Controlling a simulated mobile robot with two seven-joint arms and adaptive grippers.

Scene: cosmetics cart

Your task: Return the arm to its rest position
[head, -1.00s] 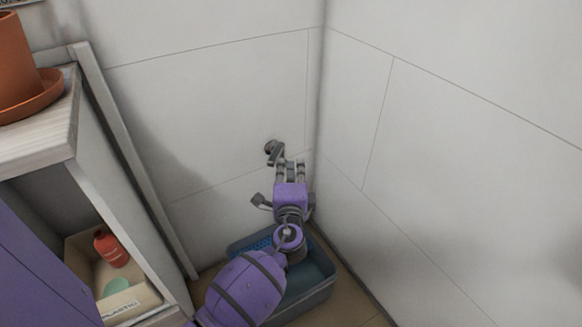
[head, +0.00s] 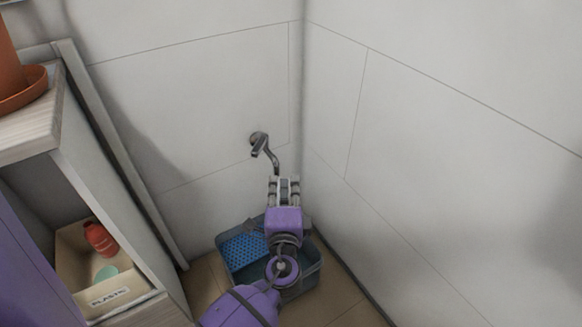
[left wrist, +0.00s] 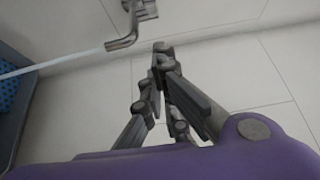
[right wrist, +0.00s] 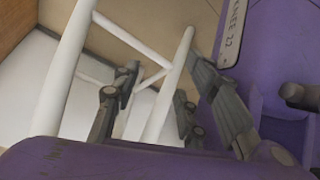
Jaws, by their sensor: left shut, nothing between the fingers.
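My left gripper (head: 284,181) is shut and empty in the head view, in front of the tiled wall just below a metal tap (head: 262,145). In the left wrist view its fingertips (left wrist: 162,50) meet, to the right of the tap (left wrist: 130,25) and apart from it. A pale streak that looks like running water (left wrist: 55,64) goes from the spout toward the basin. My right gripper (right wrist: 158,68) shows only in the right wrist view. Its fingers are apart, with white tubes beyond them; I see nothing held.
A blue-grey basin (head: 308,275) with a blue perforated panel (head: 245,250) stands on the floor below my left arm. At left, a shelf unit (head: 95,190) holds a box labelled "PLASTIC" (head: 125,305) with a red bottle (head: 100,238) inside. A terracotta pot (head: 8,65) stands on top.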

